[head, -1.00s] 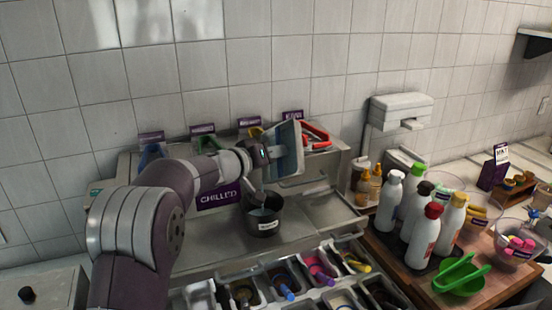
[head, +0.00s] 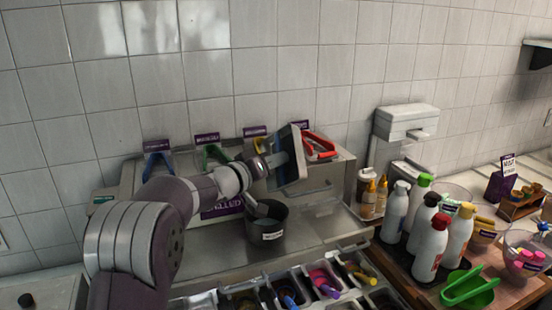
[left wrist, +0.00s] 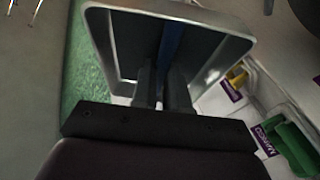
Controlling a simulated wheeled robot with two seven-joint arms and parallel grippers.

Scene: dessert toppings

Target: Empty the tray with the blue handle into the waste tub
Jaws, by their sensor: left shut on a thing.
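My left gripper (head: 273,161) is shut on the tray (head: 291,172) with the blue handle. The tray is held steeply tilted, nearly on edge, in the air above and slightly right of the dark tub (head: 267,228) in the head view. The tub has a white label too small to read, and what lies in it cannot be made out. In the left wrist view the grey metal tray (left wrist: 238,45) shows close up, with the blue handle (left wrist: 172,40) beyond my left gripper's fingers (left wrist: 162,88). I cannot see any contents in the tray. My right gripper is not in view.
Red tongs (head: 320,147), green tongs (head: 215,153) and blue tongs (head: 157,160) stand along the back ledge. Topping bins with coloured handles (head: 322,280) lie in front. Bottles (head: 430,240) and a green scoop (head: 468,288) stand at right. The steel counter right of the tub is clear.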

